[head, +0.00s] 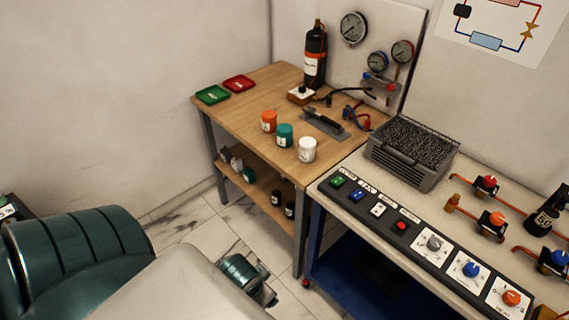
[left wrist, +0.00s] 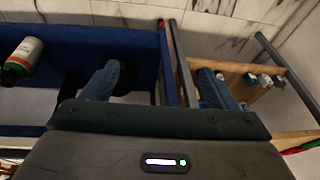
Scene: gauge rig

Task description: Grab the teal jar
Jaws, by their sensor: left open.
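The teal jar (head: 285,135) stands upright on the wooden table top (head: 240,112) in the head view. It is between an orange jar (head: 269,121) and a white jar (head: 307,149), with small gaps. I cannot make it out on the table top in the left wrist view. My left gripper (left wrist: 159,84) is open and empty in the left wrist view, its two fingers wide apart, with the lower shelves beyond them. It touches no jar that I can see. The right gripper is in neither view.
A green tray (head: 212,95), a red tray (head: 238,84), a black bottle (head: 315,55) and a dark flat tool (head: 323,122) are on the table. A control bench (head: 345,185) adjoins at right. Small containers (head: 236,164) stand on the lower shelf.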

